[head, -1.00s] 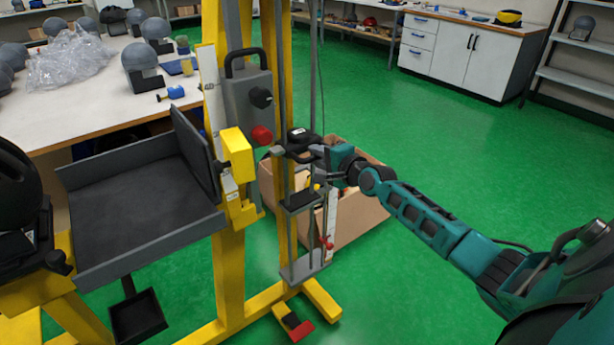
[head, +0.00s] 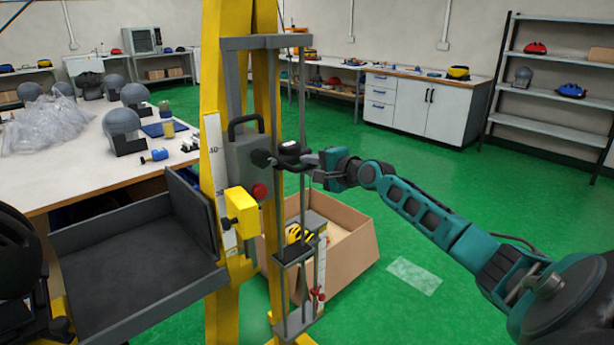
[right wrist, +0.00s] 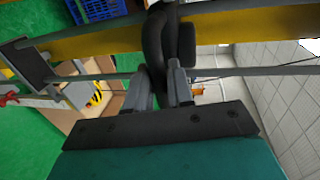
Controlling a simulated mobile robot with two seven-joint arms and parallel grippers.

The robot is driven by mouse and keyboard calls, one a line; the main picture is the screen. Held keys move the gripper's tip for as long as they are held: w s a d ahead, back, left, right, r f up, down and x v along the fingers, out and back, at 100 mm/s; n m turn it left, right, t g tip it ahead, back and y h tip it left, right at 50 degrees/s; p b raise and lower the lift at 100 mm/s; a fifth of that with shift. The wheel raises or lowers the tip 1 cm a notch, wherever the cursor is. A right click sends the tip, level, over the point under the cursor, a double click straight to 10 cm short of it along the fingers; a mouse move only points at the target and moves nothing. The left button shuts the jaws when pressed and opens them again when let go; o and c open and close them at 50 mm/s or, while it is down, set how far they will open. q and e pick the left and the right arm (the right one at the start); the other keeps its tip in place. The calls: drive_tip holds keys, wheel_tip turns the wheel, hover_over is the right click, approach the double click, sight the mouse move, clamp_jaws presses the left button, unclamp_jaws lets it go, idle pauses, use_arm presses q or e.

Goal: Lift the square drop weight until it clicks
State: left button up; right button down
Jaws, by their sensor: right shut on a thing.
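The dark drop weight (head: 289,149) is up on the thin vertical rods of the yellow tower, about level with the black knob of the grey box. Its exact outline is hard to make out at this angle. My right gripper (head: 318,165) is at its right side, shut on its dark handle. In the right wrist view, the fingers (right wrist: 162,88) close around a black looped handle (right wrist: 158,45). A black-topped platform (head: 294,251) sits lower on the rods, with a clear gap below the weight. My left gripper is not in view.
The grey box (head: 245,163) with a red button stands left of the rods. A yellow block (head: 241,214) and a grey tray (head: 130,262) are further left. A cardboard box (head: 345,250) stands behind the rods. Green floor to the right is open.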

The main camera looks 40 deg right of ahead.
wheel_tip(320, 180, up, 2)
drive_tip(key=shift+d+r, duration=0.1)
drive_tip(key=c, duration=1.2)
unclamp_jaws()
drive_tip(key=shift+w, duration=0.1)
drive_tip(key=shift+o, duration=0.2)
drive_tip(key=shift+f, duration=0.2)
drive_tip(key=shift+s, duration=0.35)
drive_tip(key=p+v, duration=0.1)
drive_tip(key=v, duration=1.1)
drive_tip(key=shift+f, duration=0.25)
drive_tip(key=shift+s, duration=0.1)
